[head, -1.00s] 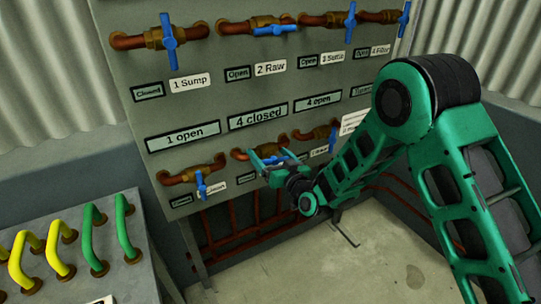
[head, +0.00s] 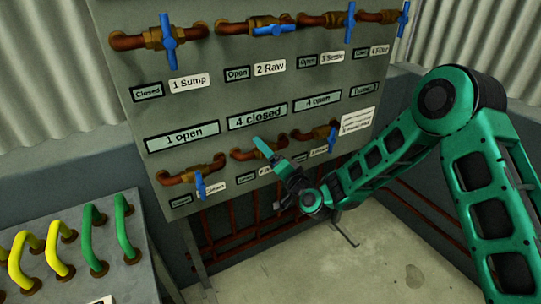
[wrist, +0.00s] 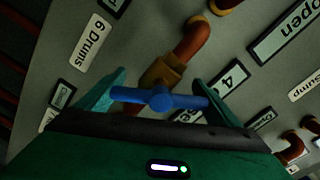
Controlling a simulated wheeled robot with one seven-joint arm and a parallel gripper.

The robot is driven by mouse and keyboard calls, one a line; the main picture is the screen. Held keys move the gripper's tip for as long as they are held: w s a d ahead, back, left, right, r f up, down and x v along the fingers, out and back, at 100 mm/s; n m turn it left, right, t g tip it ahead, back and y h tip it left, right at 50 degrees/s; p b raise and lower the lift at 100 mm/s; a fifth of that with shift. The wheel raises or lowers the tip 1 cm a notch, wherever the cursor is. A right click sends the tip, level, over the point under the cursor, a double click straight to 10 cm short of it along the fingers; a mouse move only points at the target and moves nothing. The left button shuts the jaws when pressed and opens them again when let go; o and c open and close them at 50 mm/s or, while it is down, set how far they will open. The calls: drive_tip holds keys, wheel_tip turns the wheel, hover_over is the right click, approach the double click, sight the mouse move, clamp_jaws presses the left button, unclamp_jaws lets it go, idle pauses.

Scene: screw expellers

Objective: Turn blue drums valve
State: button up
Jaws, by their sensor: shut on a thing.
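The blue drums valve handle (wrist: 160,98) is in the wrist view, on a brass and copper fitting beside the "6 Drums" label (wrist: 84,38). The bar lies across between my two green fingers, its ends at the fingers. My gripper (wrist: 160,96) is shut on it. In the head view my gripper (head: 272,158) is at the second valve of the bottom row.
Other blue-handled valves sit close by: Sump (head: 169,30) and Raw (head: 274,29) above, one at lower left (head: 200,186), one at right (head: 332,134). Copper pipes (head: 235,235) run below the panel. Yellow and green handles (head: 123,228) stand at left. The floor at right is clear.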

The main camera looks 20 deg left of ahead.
drive_tip(key=shift+w+d+m, duration=0.15)
drive_tip(key=shift+w+m, duration=0.05)
drive_tip(key=shift+m, duration=0.2)
drive_tip(key=o, duration=0.9)
drive_tip(key=shift+s, duration=0.1)
